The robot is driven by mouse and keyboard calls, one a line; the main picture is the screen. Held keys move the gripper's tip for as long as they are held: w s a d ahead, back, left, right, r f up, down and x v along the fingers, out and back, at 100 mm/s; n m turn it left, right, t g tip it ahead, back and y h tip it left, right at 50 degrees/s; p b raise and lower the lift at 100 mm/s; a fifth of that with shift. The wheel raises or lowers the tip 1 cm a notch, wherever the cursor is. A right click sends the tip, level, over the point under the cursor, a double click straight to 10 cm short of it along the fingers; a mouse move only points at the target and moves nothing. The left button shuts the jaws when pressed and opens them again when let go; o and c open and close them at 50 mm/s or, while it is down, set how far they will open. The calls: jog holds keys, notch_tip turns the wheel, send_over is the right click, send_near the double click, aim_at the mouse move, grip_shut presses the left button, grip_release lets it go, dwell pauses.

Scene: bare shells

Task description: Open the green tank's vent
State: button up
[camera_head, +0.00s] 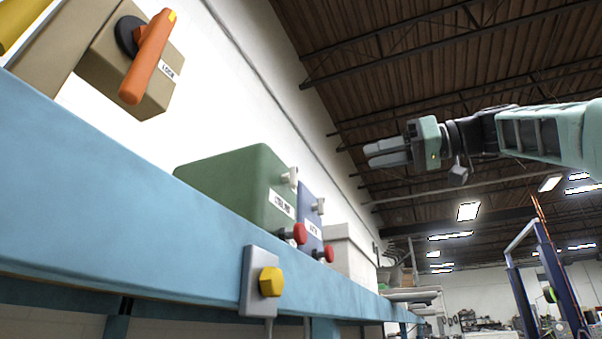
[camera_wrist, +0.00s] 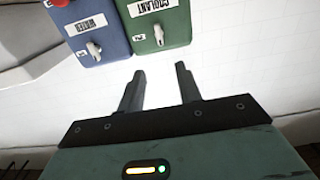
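The green tank (camera_head: 225,185) stands on the blue bench, with a white label on its front. A pale grey handle (camera_head: 290,178) sits high on that front and a red knob (camera_head: 296,234) low on it. In the wrist view the green tank (camera_wrist: 175,28) appears upside down, labelled COOLANT, with its grey handle (camera_wrist: 158,36) showing; its red knob is out of frame. I cannot tell from the marks which one is the vent. My gripper (camera_head: 370,155) is raised in front of the tanks, apart from them. Its two fingers (camera_wrist: 160,80) are spread with nothing between them.
A blue tank (camera_wrist: 105,32) labelled WATER, with its own grey handle and red knob, stands beside the green one. A pale box (camera_head: 348,252) is beyond. A yellow button (camera_head: 271,281) is on the bench edge (camera_head: 150,215). An orange lever (camera_head: 148,55) hangs upper left.

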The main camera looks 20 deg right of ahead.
aim_at(297, 174)
jog(key=p+x, duration=0.6)
jog(key=x, duration=0.9)
jog(key=shift+w+a, duration=0.2)
jog(key=shift+w+a+f+p, duration=0.15)
jog(key=shift+w+a+p, duration=0.25)
jog(key=shift+w+a, duration=0.1)
grip_shut()
